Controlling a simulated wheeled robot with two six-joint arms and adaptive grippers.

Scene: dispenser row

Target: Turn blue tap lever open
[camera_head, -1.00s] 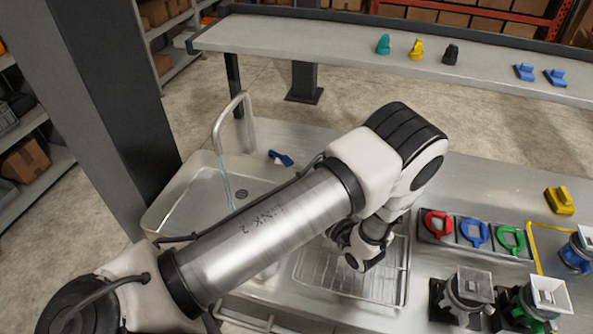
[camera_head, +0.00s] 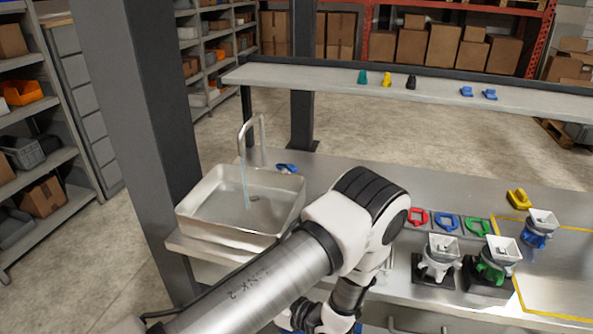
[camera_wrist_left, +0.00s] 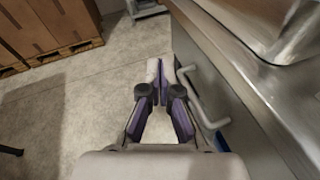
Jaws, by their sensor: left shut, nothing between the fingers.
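The blue tap lever (camera_head: 287,168) lies beside the sink's back right corner, to the right of the curved metal tap (camera_head: 262,140). A thin pale blue stream (camera_head: 245,185) runs from the spout down into the sink (camera_head: 205,222). My left arm comes in from the bottom, and its wrist hangs low by the counter's front edge. In the left wrist view my left gripper (camera_wrist_left: 159,72) is shut and empty, over floor beside the counter, well away from the lever. Its fingertips cannot be made out in the head view. My right gripper is not in view.
Red, blue and green rings (camera_head: 447,222) sit in a tray on the counter, near several coloured dispensers (camera_head: 438,257). A raised shelf (camera_head: 330,80) at the back holds small coloured pieces. A grey handle (camera_wrist_left: 205,95) and the counter edge lie close right of the left gripper.

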